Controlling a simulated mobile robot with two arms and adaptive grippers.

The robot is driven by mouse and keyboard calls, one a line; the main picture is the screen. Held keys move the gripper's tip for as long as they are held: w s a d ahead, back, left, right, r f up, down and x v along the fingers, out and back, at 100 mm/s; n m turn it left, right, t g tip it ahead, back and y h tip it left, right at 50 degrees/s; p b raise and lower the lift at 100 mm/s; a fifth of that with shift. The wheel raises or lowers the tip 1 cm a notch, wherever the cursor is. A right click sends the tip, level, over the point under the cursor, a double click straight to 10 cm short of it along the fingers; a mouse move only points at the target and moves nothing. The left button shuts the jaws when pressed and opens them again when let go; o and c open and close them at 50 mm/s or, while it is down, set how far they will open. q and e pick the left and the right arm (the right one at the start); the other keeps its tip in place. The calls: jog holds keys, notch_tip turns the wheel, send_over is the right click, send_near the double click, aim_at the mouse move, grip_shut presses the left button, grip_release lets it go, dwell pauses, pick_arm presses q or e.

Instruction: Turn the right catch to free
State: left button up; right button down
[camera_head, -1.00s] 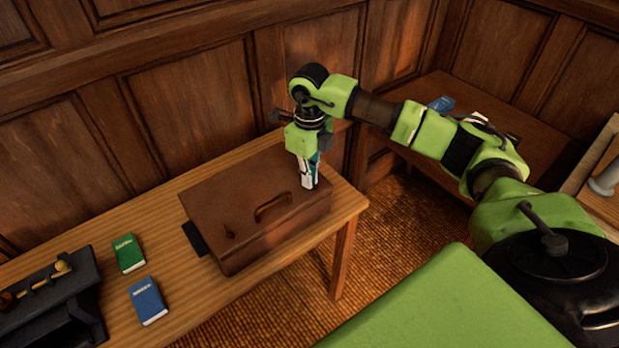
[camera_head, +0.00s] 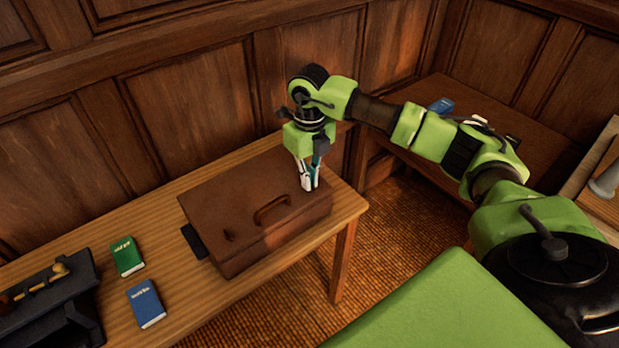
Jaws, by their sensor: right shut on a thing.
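A brown case (camera_head: 215,205) lies flat on the wooden table, with a curved handle (camera_head: 271,211) on its top. The left catch (camera_head: 230,236) is a small dark piece on the top, left of the handle. My right gripper (camera_head: 309,187) points down at the case's top, right of the handle, where its fingers are shut on the right catch. The fingers hide the catch, so its angle cannot be seen. My left gripper is out of view.
A green book (camera_head: 127,256) and a blue book (camera_head: 146,303) lie on the table (camera_head: 190,300) left of the case. A black stand (camera_head: 45,300) is at the far left. A darker side table (camera_head: 470,95) with small items stands at the back right.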

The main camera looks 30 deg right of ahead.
jog(key=c, duration=2.2)
grip_release()
notch_tip(320, 180, up, 12)
jog(key=shift+f, duration=0.1)
